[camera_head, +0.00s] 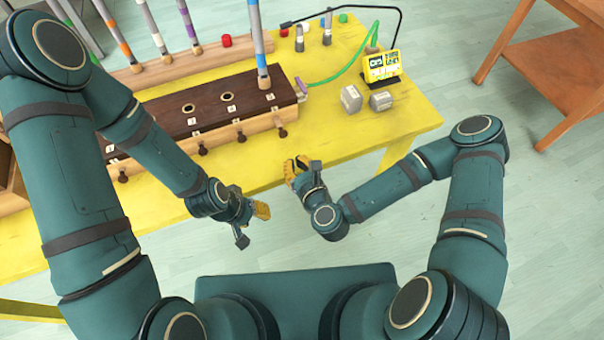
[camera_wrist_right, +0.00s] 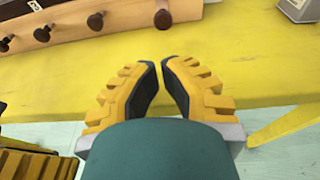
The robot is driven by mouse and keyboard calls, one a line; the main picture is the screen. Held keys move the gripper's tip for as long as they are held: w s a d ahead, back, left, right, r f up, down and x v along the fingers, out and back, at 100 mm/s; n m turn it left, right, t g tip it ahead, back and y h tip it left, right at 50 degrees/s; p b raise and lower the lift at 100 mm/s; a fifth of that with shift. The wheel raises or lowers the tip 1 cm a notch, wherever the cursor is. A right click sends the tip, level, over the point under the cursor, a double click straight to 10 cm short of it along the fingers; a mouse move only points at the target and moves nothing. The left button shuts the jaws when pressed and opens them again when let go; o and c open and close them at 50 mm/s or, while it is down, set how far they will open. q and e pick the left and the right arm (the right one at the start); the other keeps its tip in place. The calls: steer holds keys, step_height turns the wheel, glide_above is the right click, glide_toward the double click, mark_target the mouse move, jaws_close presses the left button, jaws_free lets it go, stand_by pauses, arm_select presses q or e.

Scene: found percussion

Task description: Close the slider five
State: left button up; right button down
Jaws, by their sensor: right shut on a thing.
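A long wooden box (camera_head: 262,121) with a dark top lies on the yellow table. Dark round slider knobs stick out along its front, among them the rightmost knob (camera_head: 282,132) and the knob left of it (camera_head: 241,136). The number tags are too small to read, so I cannot tell which is slider five. The right wrist view shows the rightmost knob (camera_wrist_right: 163,18) beyond my fingertips, apart from them. My right gripper (camera_head: 296,168) is shut to a narrow gap, with no thing visible between its fingers. My left gripper (camera_head: 252,222) hangs before the table edge; its opening is unclear.
The yellow table (camera_head: 360,135) is bare in front of the box. Two grey blocks (camera_head: 351,98) and a yellow device (camera_head: 381,66) with a green cable stand to the right. A striped tube (camera_head: 258,42) stands upright on the box. An orange-brown wooden table (camera_head: 550,45) is at right.

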mark_target(282, 136)
steer(key=x, duration=0.6)
steer(key=shift+w+r, duration=0.1)
steer(key=shift+r, duration=0.25)
steer(key=shift+w+a+b, duration=0.3)
steer(key=shift+w, duration=0.5)
steer(key=shift+w+a+b, duration=0.2)
steer(key=shift+w+a, duration=0.1)
steer(key=shift+w, duration=0.6)
steer(key=shift+w+a+b, duration=0.15)
steer(key=shift+w+a, duration=0.1)
steer(key=shift+w, duration=0.6)
